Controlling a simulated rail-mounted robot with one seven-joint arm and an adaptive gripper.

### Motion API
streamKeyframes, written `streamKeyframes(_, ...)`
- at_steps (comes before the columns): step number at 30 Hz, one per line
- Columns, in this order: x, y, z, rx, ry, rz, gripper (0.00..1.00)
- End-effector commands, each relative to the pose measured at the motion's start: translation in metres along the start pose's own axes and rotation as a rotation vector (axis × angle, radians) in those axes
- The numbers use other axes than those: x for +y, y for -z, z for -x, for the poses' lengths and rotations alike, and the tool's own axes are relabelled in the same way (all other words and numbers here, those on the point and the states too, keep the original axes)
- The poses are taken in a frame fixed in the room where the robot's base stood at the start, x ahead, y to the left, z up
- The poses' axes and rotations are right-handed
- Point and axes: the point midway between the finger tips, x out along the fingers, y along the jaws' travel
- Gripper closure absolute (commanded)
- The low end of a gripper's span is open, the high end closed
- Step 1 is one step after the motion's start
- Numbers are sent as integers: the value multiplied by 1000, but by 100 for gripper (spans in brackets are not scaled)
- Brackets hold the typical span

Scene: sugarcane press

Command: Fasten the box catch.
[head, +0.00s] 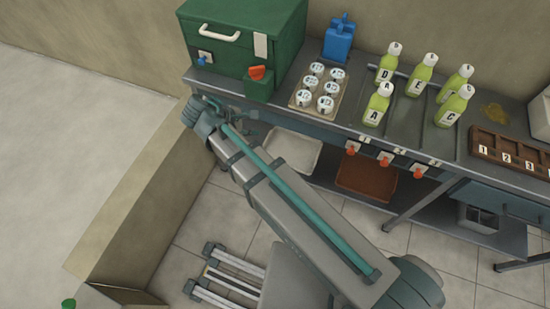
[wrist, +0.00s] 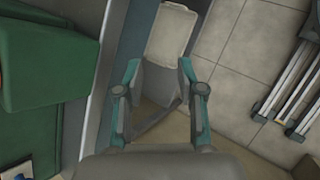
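The green box (head: 243,40) stands on the back left of the bench in the head view. Its front carries a pale handle (head: 219,32), a blue knob on a white plate (head: 203,60), and a pale strip (head: 261,45). A red-orange piece (head: 257,72) sits by a small green block (head: 259,86) at its front right. I cannot tell which part is the catch. My gripper (wrist: 158,68) is open and empty. It is in front of the bench edge below the box, partly hidden by my arm in the head view. Green box surfaces (wrist: 45,60) show left of it in the wrist view.
A tray of white-capped jars (head: 318,90), a blue container (head: 339,40) and several green bottles (head: 376,105) stand right of the box. A pale tray (head: 292,152) lies on the lower shelf. The bench edge (wrist: 100,75) lies between gripper and box. Open floor is left.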

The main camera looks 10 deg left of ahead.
Motion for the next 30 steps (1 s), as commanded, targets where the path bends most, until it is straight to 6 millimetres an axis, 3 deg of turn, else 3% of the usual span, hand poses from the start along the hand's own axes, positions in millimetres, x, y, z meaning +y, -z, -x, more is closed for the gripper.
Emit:
streamKeyframes(1, -10, 2, -12, 10, 15, -22, 61)
streamKeyframes(16, -66, 10, -82, 77, 135, -171, 61)
streamKeyframes(24, -84, 11, -116, 80, 165, -199, 61)
streamKeyframes(30, -88, 11, -130, 75, 171, -211, 61)
